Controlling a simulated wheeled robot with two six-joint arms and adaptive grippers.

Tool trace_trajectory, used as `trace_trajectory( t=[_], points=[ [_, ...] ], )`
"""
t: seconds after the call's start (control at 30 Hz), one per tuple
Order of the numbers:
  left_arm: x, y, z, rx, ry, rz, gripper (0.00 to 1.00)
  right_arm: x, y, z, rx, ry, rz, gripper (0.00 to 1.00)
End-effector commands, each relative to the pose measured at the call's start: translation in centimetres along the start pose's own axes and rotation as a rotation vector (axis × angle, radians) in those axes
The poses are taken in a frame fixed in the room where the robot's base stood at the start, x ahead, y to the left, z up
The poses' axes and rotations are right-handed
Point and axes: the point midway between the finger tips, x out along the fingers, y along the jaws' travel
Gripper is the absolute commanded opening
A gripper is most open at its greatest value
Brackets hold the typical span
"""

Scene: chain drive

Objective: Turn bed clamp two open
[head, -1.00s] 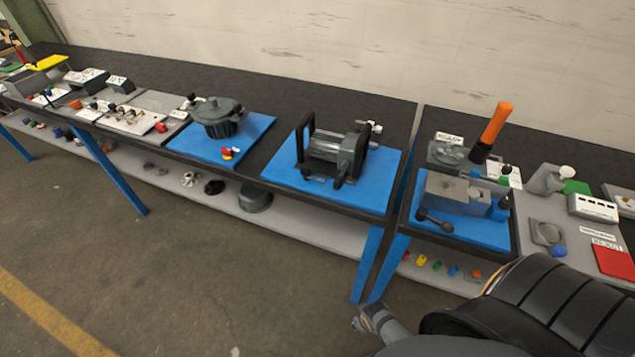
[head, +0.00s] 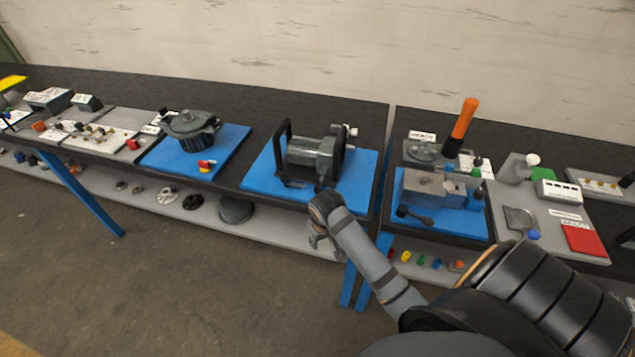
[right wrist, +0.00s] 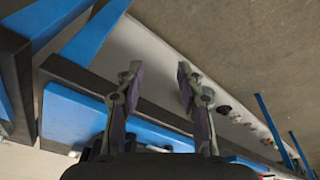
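A grey machine with a ribbed cylinder and a black handle frame (head: 316,158) stands on a blue mat (head: 262,181) in the middle of the head view. Small dark levers show low at its front, but I cannot tell which part is bed clamp two. My right gripper (head: 318,240) is in front of the bench edge, below and before this mat, touching nothing I can see. In the right wrist view it (right wrist: 158,75) is open, with its two fingers apart and nothing between them. My left gripper is not in view.
A vise (head: 430,187) sits on another blue mat to the right, past a gap between benches. A lidded grey pot (head: 192,130) stands on a mat to the left. A lower shelf (head: 275,231) with small parts runs beneath the bench. The floor in front is clear.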

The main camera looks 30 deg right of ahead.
Motion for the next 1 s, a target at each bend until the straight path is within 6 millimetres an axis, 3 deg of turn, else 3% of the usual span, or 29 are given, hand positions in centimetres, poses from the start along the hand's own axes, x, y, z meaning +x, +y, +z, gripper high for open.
trace_trajectory(
  t=[0.23,0.4,0.5,0.6,0.77,0.87,1.0],
  points=[
    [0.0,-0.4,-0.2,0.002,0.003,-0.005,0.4,-1.7,2.2,-9.2,0.231,-0.07,0.027,0.38],
    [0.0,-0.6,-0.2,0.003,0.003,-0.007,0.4,-5.7,4.9,-16.8,0.48,-0.151,0.027,0.38],
    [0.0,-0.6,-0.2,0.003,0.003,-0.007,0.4,-8.1,6.0,-19.3,0.587,-0.192,0.019,0.38],
    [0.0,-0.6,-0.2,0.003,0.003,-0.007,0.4,-9.5,6.5,-20.4,0.646,-0.218,0.01,0.38],
    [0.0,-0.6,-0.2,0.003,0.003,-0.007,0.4,-10.0,6.7,-20.8,0.668,-0.228,0.008,0.38],
    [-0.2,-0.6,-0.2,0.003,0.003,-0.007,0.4,-9.4,6.6,-20.6,0.667,-0.229,0.009,0.38],
    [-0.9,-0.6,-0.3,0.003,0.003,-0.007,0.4,-7.2,6.5,-20.1,0.665,-0.232,0.01,0.38]
  ],
)
